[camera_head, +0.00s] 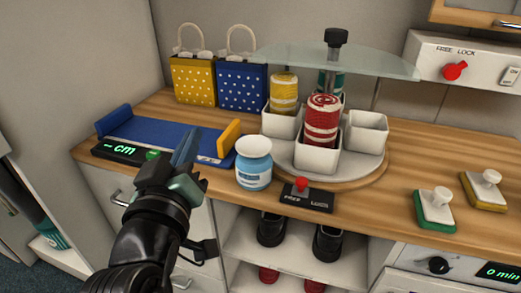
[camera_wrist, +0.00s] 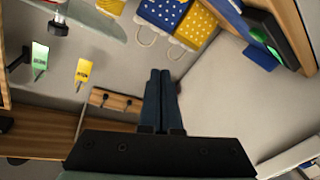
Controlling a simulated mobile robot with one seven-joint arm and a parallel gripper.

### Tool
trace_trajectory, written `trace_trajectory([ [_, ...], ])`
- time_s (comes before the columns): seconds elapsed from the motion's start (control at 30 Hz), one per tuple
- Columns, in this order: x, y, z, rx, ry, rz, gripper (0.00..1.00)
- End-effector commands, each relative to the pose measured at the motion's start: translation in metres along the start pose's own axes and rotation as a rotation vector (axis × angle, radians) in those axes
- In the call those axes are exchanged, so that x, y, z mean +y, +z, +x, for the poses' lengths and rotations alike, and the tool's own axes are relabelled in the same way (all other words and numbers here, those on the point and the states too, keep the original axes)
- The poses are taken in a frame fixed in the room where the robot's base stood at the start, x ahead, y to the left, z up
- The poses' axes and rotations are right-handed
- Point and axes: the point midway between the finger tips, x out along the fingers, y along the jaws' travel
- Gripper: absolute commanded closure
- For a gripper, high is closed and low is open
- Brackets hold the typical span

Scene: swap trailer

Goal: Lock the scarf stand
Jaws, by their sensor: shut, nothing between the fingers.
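The scarf stand is a round turntable (camera_head: 365,173) with white square cups, under a glass half-disc. A red-and-white rolled scarf (camera_head: 321,122) stands in the front cup, a yellow one (camera_head: 284,92) in a cup behind it, and a green one at the back is partly hidden. A black plate (camera_head: 307,197) marked FREE and LOCK sits at its front, with a red-knobbed lever (camera_head: 301,185) slightly toward FREE. My gripper (camera_head: 187,146) is shut and empty, left of the lever and apart from it. Its fingers (camera_wrist: 160,72) lie together in the wrist view.
A blue-and-white jar (camera_head: 254,165) stands between my gripper and the lever plate. A blue measuring board (camera_head: 160,131) lies behind my gripper. A wall panel (camera_head: 427,59) at upper right has another red FREE/LOCK knob (camera_head: 455,71). Green and yellow-based stamps (camera_head: 436,207) (camera_head: 484,189) sit at right.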

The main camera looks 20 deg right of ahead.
Motion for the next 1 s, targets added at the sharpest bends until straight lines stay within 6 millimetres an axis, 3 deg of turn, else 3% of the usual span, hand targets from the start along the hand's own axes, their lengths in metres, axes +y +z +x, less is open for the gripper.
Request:
trace_trajectory([
  [0.17, -0.008, 0.034, -0.003, -0.222, 0.037, -0.243, 1.0],
  [0.43, -0.002, 0.078, -0.04, -0.466, 0.122, -0.624, 1.0],
  [0.7, 0.01, 0.091, -0.073, -0.565, 0.199, -0.874, 1.0],
  [1.0, 0.011, 0.095, -0.081, -0.578, 0.218, -0.922, 1.0],
])
